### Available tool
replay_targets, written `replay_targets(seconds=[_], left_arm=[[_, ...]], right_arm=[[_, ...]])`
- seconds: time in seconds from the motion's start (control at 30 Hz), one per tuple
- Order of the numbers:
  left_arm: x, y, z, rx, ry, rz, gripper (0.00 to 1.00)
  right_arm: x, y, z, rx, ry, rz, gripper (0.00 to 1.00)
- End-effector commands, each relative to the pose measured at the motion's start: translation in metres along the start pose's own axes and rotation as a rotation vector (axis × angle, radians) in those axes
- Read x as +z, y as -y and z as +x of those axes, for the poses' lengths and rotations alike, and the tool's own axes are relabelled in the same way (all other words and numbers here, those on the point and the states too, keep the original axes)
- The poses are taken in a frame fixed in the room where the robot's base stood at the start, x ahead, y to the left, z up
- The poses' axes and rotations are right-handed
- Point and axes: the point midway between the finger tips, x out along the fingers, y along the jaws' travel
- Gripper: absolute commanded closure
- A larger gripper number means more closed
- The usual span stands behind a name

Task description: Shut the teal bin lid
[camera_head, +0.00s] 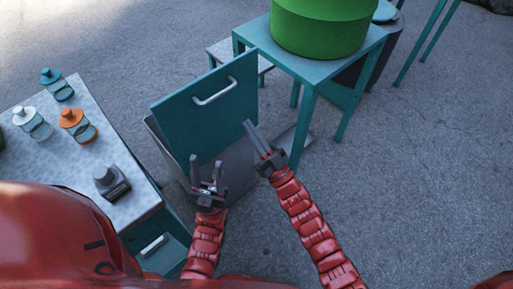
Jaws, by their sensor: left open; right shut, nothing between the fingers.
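The teal bin lid (181,122) stands raised and tilted, with a pale handle (215,92) on its face. It rises from the grey bin (236,160), whose opening shows below and in front of it. My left gripper (206,170) is open and empty at the near side of the bin, below the lid. My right gripper (249,125) is shut and empty, its fingers pointing up near the lid's right edge. I cannot tell whether it touches the lid. My grippers and arms hide part of the bin's near side.
A teal table (367,43) with a large green drum (318,25) stands behind and right of the bin. On the left, a light-topped table (97,152) holds several jars and a dark grey device (112,183). The paved floor at right is clear.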

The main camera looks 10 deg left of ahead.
Motion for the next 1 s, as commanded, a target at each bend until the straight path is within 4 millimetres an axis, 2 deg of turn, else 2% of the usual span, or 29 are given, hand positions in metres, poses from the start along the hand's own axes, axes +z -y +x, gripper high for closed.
replay_targets(seconds=[0.03,0.2,0.27,0.4,0.63,1.0], left_arm=[[-0.001,0.0,0.003,0.0,0.0,0.0,0.5],[-0.001,0.0,0.008,0.0,0.0,0.0,0.5],[-0.002,0.0,0.009,0.0,0.0,0.0,0.5],[-0.002,0.001,0.01,0.0,0.0,0.0,0.5],[-0.002,0.001,0.011,0.0,0.0,0.0,0.5],[-0.002,0.001,0.011,0.0,0.0,0.0,0.5]], right_arm=[[-0.003,0.001,0.014,-0.002,-0.005,0.0,1.0],[-0.003,0.0,0.051,-0.001,-0.005,0.0,1.0],[-0.001,0.0,0.062,0.0,-0.003,0.0,1.0],[0.016,0.0,0.074,0.002,0.0,0.002,1.0],[0.026,0.0,0.083,0.001,-0.002,0.0,1.0],[0.028,0.0,0.084,0.001,-0.002,-0.001,1.0]])
